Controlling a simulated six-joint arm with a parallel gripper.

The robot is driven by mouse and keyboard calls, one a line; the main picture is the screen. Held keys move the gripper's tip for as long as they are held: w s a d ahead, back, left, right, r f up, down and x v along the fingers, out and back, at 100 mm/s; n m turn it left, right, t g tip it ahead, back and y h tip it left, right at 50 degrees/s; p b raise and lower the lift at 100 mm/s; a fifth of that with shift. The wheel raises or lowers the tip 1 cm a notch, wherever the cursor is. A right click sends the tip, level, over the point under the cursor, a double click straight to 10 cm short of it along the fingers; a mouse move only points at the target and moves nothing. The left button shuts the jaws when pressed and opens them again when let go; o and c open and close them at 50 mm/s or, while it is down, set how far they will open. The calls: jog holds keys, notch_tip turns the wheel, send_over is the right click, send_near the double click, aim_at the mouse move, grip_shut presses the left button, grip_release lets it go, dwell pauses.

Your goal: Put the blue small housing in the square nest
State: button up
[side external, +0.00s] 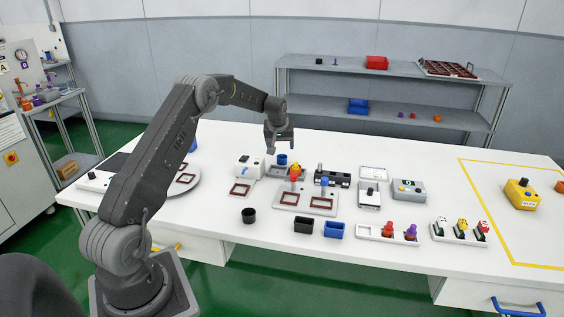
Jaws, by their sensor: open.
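My gripper (279,145) is open and points down above the back middle of the white table, with nothing seen between its fingers. A small blue round piece (282,160) stands just below it, on a grey fixture; the gap between them is hard to judge. A blue open-topped box (334,230) sits at the table's front. I cannot tell for sure which of these is the blue small housing. A grey plate (306,209) holds two dark red square frames, at left (289,198) and right (322,203). Another square frame (241,188) lies on a white pad. Which is the square nest is unclear.
A black box (303,225) and black cup (249,215) stand at the front. White racks with coloured pieces (388,232) stand at the front right. The yellow-outlined area holds a yellow button box (522,194).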

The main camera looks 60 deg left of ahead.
aim_at(282, 155)
jog(key=shift+d+x, duration=0.15)
jog(key=shift+x, duration=1.3)
jog(key=shift+d+x, duration=0.15)
jog(key=shift+x, duration=1.3)
jog(key=shift+s+f, duration=0.1)
jog(key=shift+c, duration=0.4)
jog(key=c, duration=1)
